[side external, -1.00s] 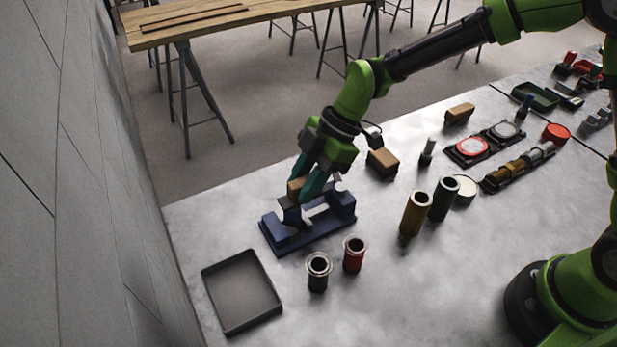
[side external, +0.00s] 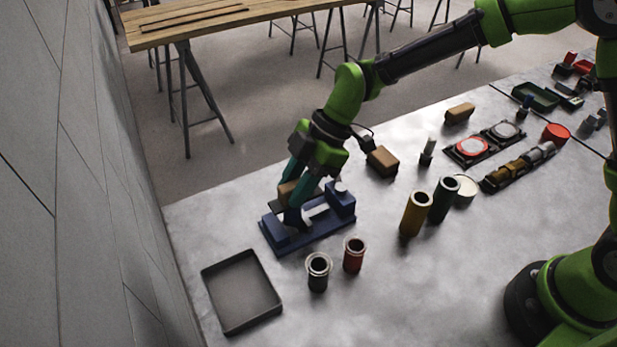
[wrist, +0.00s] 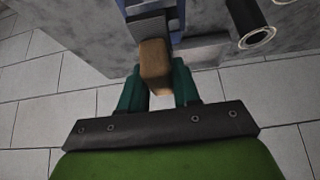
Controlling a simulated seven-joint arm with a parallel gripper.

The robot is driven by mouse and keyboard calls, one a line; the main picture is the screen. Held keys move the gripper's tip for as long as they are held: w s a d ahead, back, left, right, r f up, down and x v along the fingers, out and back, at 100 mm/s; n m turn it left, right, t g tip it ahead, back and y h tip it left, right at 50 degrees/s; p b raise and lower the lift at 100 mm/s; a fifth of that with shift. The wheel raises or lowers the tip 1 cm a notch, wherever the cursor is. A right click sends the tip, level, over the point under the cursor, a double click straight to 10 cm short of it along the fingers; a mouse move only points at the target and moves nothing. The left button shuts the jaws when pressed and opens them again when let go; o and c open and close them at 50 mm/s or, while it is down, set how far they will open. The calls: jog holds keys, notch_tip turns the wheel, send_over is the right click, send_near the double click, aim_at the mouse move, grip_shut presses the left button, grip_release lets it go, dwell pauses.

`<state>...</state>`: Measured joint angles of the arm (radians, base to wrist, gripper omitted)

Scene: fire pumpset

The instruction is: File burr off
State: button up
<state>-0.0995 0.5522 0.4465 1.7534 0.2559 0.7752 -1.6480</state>
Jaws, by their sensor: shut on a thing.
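My gripper (side external: 298,194) is shut on a tan block (side external: 287,192), which looks like the body or handle of the file. In the wrist view the tan block (wrist: 155,66) sits between my two teal fingers (wrist: 158,88), with a flat grey part beyond it. The blue fixture (side external: 340,203) stands on the bench under my gripper, with a pale round top on its right post and a light strip between its ends. My fingers and the block are over the fixture's left half. The burr cannot be made out, and contact is hidden.
A dark empty tray (side external: 243,290) lies at the front left. A black-bodied cylinder (side external: 318,271) and a red one (side external: 354,254) stand just in front of the fixture. Yellow (side external: 415,214) and dark green (side external: 443,200) cylinders stand to the right. A brown block (side external: 382,161) lies behind.

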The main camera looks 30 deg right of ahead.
aim_at(277, 206)
jog(key=shift+a, duration=2.05)
jog(key=shift+d, duration=0.15)
jog(key=shift+d, duration=2.9)
jog(key=shift+a, duration=0.15)
jog(key=shift+a, duration=2.85)
jog(key=shift+r, duration=3.05)
